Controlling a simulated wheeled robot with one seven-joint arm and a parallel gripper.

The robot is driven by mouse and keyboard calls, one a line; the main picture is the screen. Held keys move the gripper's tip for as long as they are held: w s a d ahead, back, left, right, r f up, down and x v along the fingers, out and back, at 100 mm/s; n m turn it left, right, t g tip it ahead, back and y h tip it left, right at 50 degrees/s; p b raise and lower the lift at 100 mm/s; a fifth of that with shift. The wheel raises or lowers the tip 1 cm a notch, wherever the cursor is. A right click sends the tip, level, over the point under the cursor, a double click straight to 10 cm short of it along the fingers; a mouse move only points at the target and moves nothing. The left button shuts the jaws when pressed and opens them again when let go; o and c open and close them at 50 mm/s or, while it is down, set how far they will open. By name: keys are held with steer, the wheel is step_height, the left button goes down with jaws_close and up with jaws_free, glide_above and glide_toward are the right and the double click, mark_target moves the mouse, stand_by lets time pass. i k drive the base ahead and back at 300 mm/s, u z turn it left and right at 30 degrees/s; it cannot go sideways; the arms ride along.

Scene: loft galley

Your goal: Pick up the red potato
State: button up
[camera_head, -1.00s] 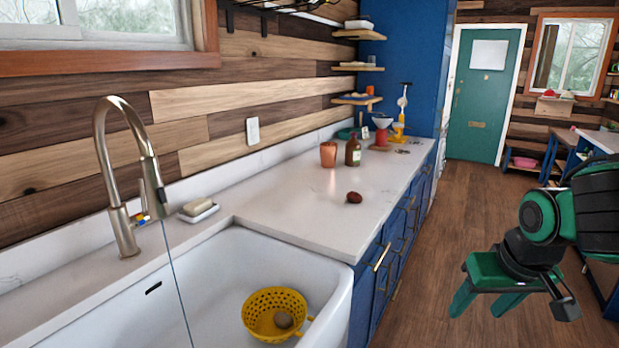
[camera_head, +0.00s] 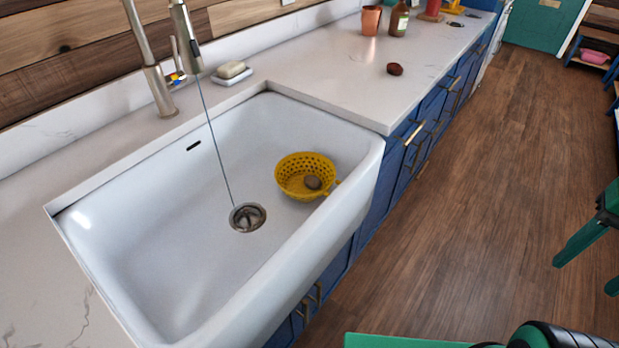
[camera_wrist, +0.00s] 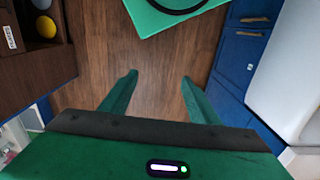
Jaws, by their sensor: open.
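A dark red, roundish potato (camera_head: 395,69) lies on the white counter to the right of the sink in the head view. My gripper (camera_head: 585,276) shows partly at the right edge of the head view, over the floor and well apart from the counter. In the wrist view my gripper (camera_wrist: 160,76) is open, its two green fingers spread over bare wooden floor with nothing between them. The red potato does not show in the wrist view.
A copper cup (camera_head: 371,20) and a brown bottle (camera_head: 399,20) stand behind the red potato. The white sink (camera_head: 160,240) has a tap (camera_head: 150,70) behind it; a soap dish (camera_head: 232,75) is beside it. Blue cabinets (camera_head: 400,170) front the counter. The floor (camera_head: 480,200) has open room.

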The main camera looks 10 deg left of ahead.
mark_target(393, 68)
steer(key=z, duration=0.85)
steer(key=i, duration=0.85)
steer(key=z, duration=0.05)
